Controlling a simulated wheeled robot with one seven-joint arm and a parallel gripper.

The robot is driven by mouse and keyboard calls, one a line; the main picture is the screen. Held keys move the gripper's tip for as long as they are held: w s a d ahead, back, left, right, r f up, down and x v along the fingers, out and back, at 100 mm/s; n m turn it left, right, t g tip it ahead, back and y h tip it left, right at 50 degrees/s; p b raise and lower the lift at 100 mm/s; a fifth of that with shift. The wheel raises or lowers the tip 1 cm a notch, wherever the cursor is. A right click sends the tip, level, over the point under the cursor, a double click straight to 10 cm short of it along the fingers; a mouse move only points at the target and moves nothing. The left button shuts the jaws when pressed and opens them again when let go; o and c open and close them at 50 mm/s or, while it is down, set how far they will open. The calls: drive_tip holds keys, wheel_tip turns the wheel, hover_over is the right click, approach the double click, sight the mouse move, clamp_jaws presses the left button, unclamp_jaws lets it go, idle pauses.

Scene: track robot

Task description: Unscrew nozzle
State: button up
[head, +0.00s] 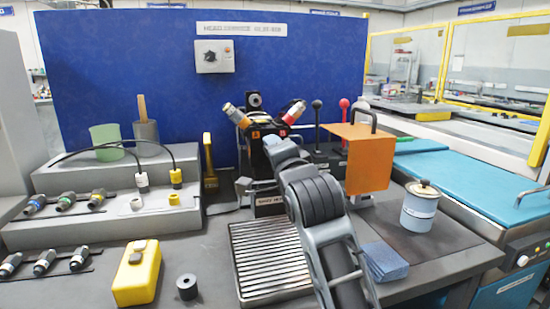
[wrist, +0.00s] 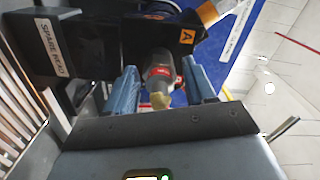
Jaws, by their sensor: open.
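The black head (head: 257,158) stands at the back centre of the bench and carries a yellow-banded nozzle (head: 236,115) at upper left and a red one (head: 294,112) at upper right. In the wrist view, a grey nozzle with a red band and tan tip (wrist: 159,78) points out from the black head (wrist: 130,35), beside an orange "A" tag. My gripper (wrist: 161,88) is open, with its blue fingers on either side of this nozzle and small gaps visible.
Several spare nozzles lie on racks (head: 65,202) at left. A yellow box (head: 137,275) and a black ring (head: 187,287) sit in front. An orange panel (head: 358,158), a lidded pot (head: 420,208) and a blue cloth (head: 385,262) stand right of my arm. A slotted tray (head: 262,262) lies below.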

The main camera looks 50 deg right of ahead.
drive_tip(key=m+b, duration=0.3)
drive_tip(key=m, duration=0.2)
drive_tip(key=shift+f+m+b, duration=0.1)
drive_tip(key=shift+m+b, duration=0.2)
drive_tip(key=m+b, duration=0.1)
drive_tip(key=m, duration=0.1)
drive_tip(key=shift+m+b, duration=0.3)
drive_tip(key=shift+b, duration=0.1)
drive_tip(key=shift+m, duration=0.6)
drive_tip(key=shift+b, duration=0.35)
drive_tip(key=shift+m+b, duration=0.55)
drive_tip(key=shift+m, duration=0.15)
drive_tip(key=m+b, duration=0.5)
drive_tip(key=m, duration=0.1)
drive_tip(key=shift+m, duration=0.3)
drive_tip(key=m+b, duration=0.2)
drive_tip(key=m, duration=0.1)
drive_tip(key=shift+s+r+m+b, duration=0.1)
drive_tip(key=shift+r+m+b, duration=0.1)
drive_tip(key=shift+m+b, duration=0.25)
